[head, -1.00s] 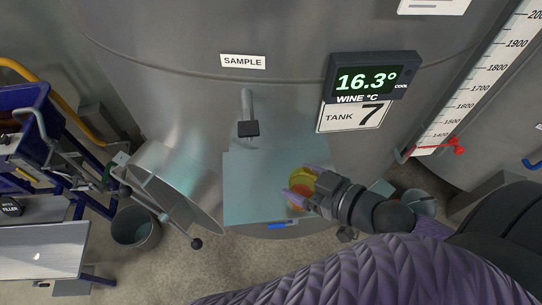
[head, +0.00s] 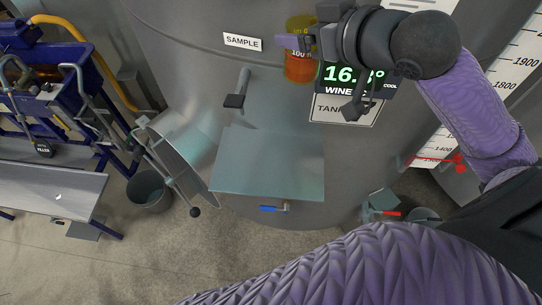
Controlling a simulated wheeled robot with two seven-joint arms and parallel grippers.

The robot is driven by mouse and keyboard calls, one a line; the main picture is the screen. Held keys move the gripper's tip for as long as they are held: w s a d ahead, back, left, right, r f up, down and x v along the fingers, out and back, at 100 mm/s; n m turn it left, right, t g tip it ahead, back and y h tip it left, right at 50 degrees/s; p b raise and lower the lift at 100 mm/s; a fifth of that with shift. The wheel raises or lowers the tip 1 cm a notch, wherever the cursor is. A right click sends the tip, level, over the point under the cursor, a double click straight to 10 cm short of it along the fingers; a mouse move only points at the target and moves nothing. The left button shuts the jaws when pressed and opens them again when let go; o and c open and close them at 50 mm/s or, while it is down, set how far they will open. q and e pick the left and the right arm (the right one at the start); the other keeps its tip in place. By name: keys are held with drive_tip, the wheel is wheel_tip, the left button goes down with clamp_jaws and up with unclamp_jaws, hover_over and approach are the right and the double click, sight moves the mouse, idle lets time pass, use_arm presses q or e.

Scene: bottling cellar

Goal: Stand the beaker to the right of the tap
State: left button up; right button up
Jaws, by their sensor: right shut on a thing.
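The beaker (head: 300,69) is see-through, yellow at the upper part with orange below. The gripper hides part of the beaker. The tap (head: 235,101) is a grey pipe with a black block at its lower end, on the tank under the SAMPLE label (head: 243,41). The beaker is up and to the right of the tap in the picture. My left gripper is out of view.
A bare pale shelf (head: 268,165) lies below the tap, clear across its top. A blue-handled valve (head: 272,208) sits below its front edge.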

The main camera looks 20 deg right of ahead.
drive_tip(key=shift+s+d+r, duration=0.1)
drive_tip(key=shift+s+r, duration=0.1)
drive_tip(key=shift+r, duration=0.3)
wheel_tip(320, 180, down, 28)
drive_tip(key=b, duration=0.5)
drive_tip(key=shift+r, duration=0.2)
drive_tip(key=shift+f+b, duration=0.15)
drive_tip(key=shift+b, duration=0.15)
drive_tip(key=o, duration=1.2)
